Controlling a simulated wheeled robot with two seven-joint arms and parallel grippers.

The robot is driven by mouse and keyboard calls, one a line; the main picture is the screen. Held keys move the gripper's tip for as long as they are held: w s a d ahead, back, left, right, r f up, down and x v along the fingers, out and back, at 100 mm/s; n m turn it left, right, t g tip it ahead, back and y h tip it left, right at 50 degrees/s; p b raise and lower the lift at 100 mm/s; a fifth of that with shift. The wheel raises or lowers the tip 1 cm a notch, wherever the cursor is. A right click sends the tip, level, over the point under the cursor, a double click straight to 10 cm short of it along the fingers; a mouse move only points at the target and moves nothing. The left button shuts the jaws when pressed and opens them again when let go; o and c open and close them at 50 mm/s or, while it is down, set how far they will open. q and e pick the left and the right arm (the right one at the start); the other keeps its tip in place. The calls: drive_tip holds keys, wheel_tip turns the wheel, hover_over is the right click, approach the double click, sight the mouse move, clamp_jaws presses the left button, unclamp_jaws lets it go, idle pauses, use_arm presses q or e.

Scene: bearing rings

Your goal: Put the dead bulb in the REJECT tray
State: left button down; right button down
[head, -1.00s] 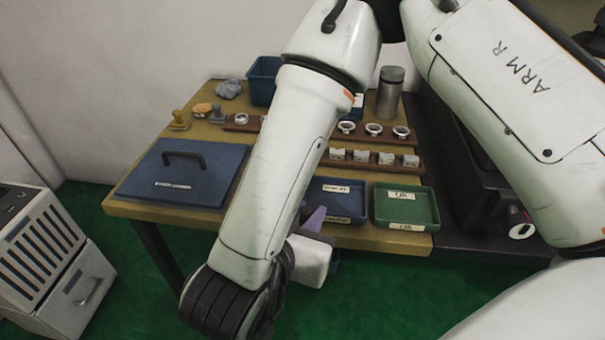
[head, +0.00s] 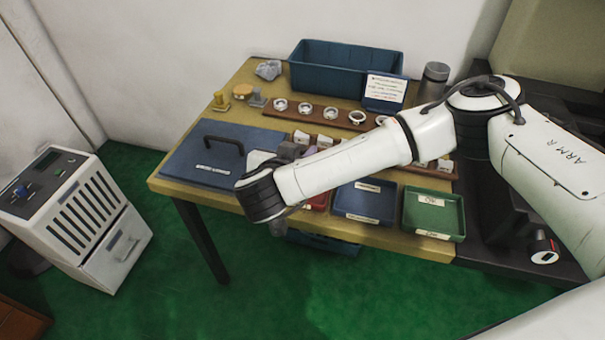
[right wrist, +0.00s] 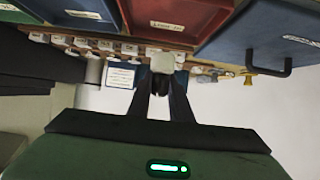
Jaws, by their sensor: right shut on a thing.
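My right gripper (right wrist: 160,92) is shut on a pale, blocky piece (right wrist: 161,62) with a dark part between the fingertips. I cannot make out whether it is the dead bulb. In the head view the right gripper (head: 291,150) is partly behind my wrist, above the table between the blue lid and the small racks. A red tray (head: 318,201) shows beside my forearm, mostly hidden; in the right wrist view it shows more fully (right wrist: 178,20). Its label is too small to read, so I cannot confirm which tray is REJECT. My left gripper is out of view.
A blue tray (head: 365,203) and a green tray (head: 434,214) stand along the front edge. A dark blue lid (head: 212,155) with a handle lies left. A rack of white rings (head: 305,113), a blue bin (head: 345,68) and a grey cylinder (head: 433,82) stand behind.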

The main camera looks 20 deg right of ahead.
drive_tip(key=shift+f, duration=3.35)
drive_tip(key=c, duration=1.6)
unclamp_jaws()
drive_tip(key=shift+r, duration=0.1)
drive_tip(key=shift+s+a+r, duration=0.1)
drive_tip(key=shift+a+r, duration=0.05)
drive_tip(key=shift+p+v, duration=0.35)
drive_tip(key=shift+v, duration=5.5)
